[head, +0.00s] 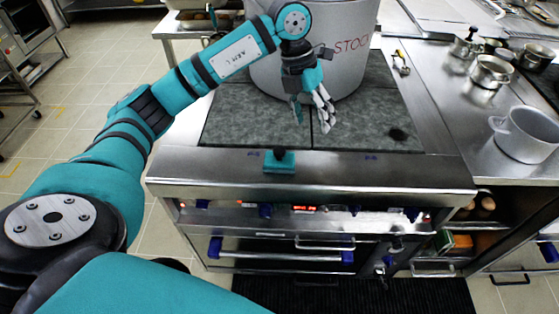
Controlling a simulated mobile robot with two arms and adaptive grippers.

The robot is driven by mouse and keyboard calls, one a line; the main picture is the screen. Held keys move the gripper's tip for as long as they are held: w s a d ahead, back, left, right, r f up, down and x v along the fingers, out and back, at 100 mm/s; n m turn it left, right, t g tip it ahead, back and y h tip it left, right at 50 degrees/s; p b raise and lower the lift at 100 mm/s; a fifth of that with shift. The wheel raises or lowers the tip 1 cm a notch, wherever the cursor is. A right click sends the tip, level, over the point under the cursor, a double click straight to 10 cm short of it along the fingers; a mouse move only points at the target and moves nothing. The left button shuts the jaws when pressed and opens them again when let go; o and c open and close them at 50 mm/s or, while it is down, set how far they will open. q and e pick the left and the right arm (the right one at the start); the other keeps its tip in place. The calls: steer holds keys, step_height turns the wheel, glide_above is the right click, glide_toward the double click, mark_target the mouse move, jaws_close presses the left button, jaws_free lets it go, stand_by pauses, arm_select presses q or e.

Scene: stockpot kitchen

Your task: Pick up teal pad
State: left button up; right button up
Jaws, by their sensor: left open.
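The teal pad (283,166), a small block with a dark knob on top, sits on the metal front ledge of the stove (370,172). My left gripper (311,117) hangs above the dark cooktop, in front of the big grey stockpot (349,70). Its fingers point down and are apart, with nothing seen between them. It is behind the pad and a little to its right, apart from it. My right gripper does not show.
A small utensil (401,62) lies right of the stockpot. The ledge on both sides of the pad is clear.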

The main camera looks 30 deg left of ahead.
arm_select(q)
steer(key=s+a+r+n+y, duration=0.1)
steer(key=a+r+n+y, duration=0.15)
steer(key=a, duration=0.55)
steer(key=p, duration=0.3)
glide_above(280, 150)
steer(key=shift+m+g+y, duration=0.3)
steer(key=shift+m+y, duration=0.05)
steer(key=shift+m, duration=0.1)
steer(key=f, duration=1)
steer(key=shift+w+a+f, duration=0.1)
steer(key=shift+a+f, duration=0.2)
steer(key=shift+f, duration=0.1)
steer(key=shift+d+f, duration=0.1)
steer(key=shift+f, duration=0.75)
step_height(280, 150, down, 4)
steer(key=shift+d+r+p, duration=0.1)
steer(key=shift+r+p, duration=0.05)
steer(key=shift+p, duration=0.8)
steer(key=shift+f, duration=0.4)
jaws_close()
steer(key=shift+r, duration=0.1)
